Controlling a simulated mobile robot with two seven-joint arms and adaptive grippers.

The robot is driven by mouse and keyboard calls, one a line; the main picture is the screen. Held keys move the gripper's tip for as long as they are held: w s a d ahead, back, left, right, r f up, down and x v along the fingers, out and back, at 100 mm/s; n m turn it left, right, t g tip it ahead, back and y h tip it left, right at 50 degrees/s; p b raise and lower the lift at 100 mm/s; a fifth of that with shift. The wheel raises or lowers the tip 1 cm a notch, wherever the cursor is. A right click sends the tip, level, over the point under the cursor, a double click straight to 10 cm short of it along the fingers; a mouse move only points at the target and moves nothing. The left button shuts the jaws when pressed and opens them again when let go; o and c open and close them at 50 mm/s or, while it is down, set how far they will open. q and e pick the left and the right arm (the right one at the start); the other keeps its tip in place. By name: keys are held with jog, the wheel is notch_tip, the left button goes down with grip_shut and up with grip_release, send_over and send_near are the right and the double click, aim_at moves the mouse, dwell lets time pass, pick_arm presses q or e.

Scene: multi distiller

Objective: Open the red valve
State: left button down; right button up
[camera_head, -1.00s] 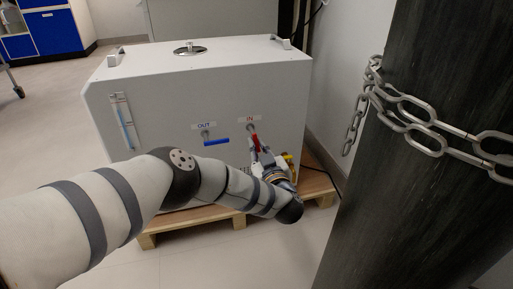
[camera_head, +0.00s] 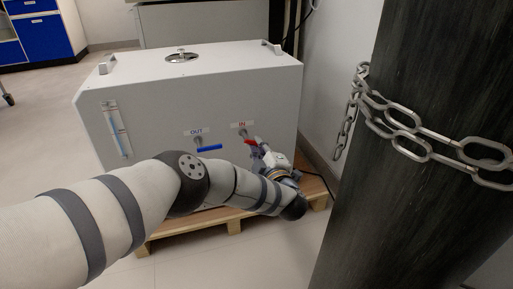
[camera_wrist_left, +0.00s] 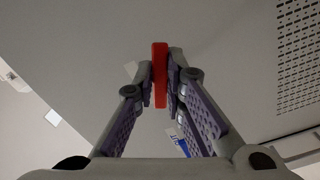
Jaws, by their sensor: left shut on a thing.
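The red valve handle (camera_head: 250,143) is on the front of the white distiller box (camera_head: 160,95), just below the "IN" label (camera_head: 242,125). It slants slightly down to the right. My left gripper (camera_head: 258,148) is at its right end, shut on it. In the left wrist view, the red handle (camera_wrist_left: 160,75) stands upright between the two fingertips of my left gripper (camera_wrist_left: 161,82). The fingers hide part of the handle in the head view. My right gripper does not show.
A blue valve handle (camera_head: 209,148) sits level under the "OUT" label (camera_head: 196,132), left of the red one. The box stands on a wooden pallet (camera_head: 235,228). A dark pillar with a metal chain (camera_head: 425,140) stands close on the right.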

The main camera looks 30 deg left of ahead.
pick_arm(q)
jog(key=n, duration=0.2)
jog(key=r+n, duration=0.1)
jog(key=n, duration=0.1)
jog(key=shift+w+d+n+p, duration=0.1)
jog(key=shift+d+n+p, duration=0.1)
jog(key=shift+n+p, duration=0.15)
jog(key=shift+r, duration=0.1)
dwell(0.4)
jog(key=c, duration=1.6)
grip_release()
jog(key=shift+c, duration=0.2)
jog(key=shift+n, duration=0.25)
jog(key=shift+r, duration=0.1)
